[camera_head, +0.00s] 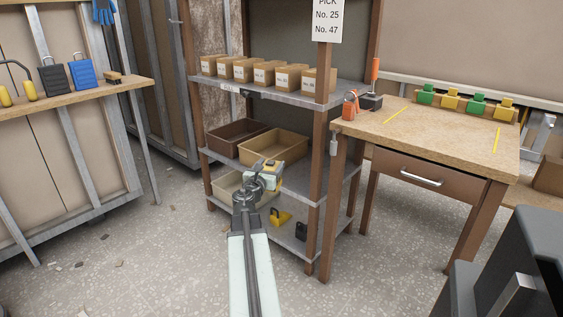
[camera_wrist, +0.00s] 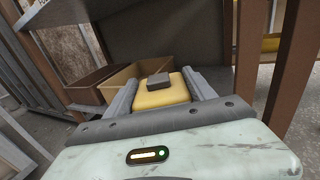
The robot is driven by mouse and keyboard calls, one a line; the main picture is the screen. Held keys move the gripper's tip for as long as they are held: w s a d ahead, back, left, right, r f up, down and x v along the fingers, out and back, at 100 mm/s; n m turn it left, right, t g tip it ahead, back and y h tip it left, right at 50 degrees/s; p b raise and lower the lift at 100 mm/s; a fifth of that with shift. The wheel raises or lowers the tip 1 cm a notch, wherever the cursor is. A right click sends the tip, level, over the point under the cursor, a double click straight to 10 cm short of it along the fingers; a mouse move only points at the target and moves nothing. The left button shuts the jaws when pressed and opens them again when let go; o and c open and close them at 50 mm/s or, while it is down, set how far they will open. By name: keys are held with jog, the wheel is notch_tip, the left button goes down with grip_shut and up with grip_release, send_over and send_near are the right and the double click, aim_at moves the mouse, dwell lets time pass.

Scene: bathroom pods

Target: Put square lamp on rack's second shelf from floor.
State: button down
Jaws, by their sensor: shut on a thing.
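The square lamp, a yellow block with a dark grey piece on it, sits between the fingers of my gripper (camera_wrist: 160,98) in the wrist view, where its yellow face (camera_wrist: 152,99) shows. In the head view my gripper (camera_head: 267,175) is shut on it, and only a little yellow (camera_head: 279,170) shows. The rack (camera_head: 313,180) has brown posts and grey shelves. Its second shelf from the floor (camera_head: 297,190) bears a brown bin (camera_head: 232,140) and a tan bin (camera_head: 290,151). My gripper overlaps the front of this shelf in the picture; its exact depth is unclear.
The lowest shelf (camera_head: 292,242) holds a pale bin, a yellow item (camera_head: 280,217) and a black item (camera_head: 301,231). Labelled boxes (camera_head: 265,74) line the shelf above. A wooden table (camera_head: 440,130) stands right of the rack. The second shelf's right end looks clear.

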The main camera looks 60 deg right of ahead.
jog(key=s+d, duration=0.2)
jog(key=d, duration=0.7)
jog(key=s+d, duration=0.3)
jog(key=d, duration=0.6)
notch_tip(320, 180, down, 8)
jog(key=b, duration=0.7)
jog(key=shift+d+r, duration=0.15)
jog(key=shift+r, duration=0.35)
jog(key=shift+f, duration=0.2)
jog(key=shift+c, duration=1.6)
grip_release()
jog(key=shift+r, duration=0.1)
